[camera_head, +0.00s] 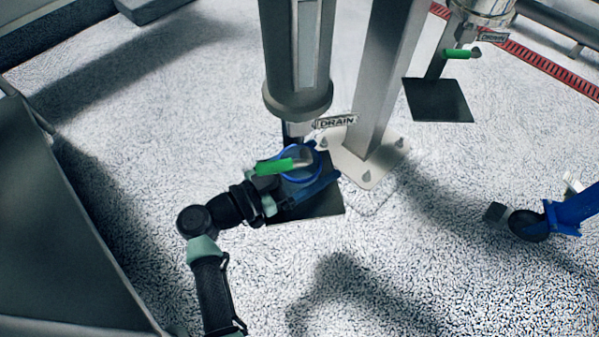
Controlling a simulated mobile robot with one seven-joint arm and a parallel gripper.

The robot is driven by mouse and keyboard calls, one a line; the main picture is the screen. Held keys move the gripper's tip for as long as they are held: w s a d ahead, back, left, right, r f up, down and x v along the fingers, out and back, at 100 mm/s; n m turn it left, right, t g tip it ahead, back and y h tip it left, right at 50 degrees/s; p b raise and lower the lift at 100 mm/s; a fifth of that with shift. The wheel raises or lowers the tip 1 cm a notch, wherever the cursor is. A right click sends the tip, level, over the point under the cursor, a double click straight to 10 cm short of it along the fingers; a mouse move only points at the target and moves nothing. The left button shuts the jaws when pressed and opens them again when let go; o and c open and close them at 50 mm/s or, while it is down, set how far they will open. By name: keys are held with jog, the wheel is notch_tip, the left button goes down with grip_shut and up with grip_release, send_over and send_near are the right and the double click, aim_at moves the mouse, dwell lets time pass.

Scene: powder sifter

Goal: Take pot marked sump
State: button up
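A blue round-rimmed pot (299,179) stands low under a grey column's outlet, over a dark square plate (312,210) on the floor. A valve with a green handle (277,166) crosses in front of its rim, and a sign reading DRAIN (336,122) is just above. No mark reading sump is legible. My gripper (297,190) reaches in from the lower left, right at the pot. Its fingers are dark and overlap the pot and plate, so I cannot tell whether they are closed on it.
A second drain with a green handle (457,54) stands over another dark plate (438,100) at upper right. A steel post (388,70) is bolted beside the pot. A blue caster leg (572,212) is at right, a dark grey panel (55,220) at left. Speckled floor in front is clear.

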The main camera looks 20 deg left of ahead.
jog(key=c, duration=0.4)
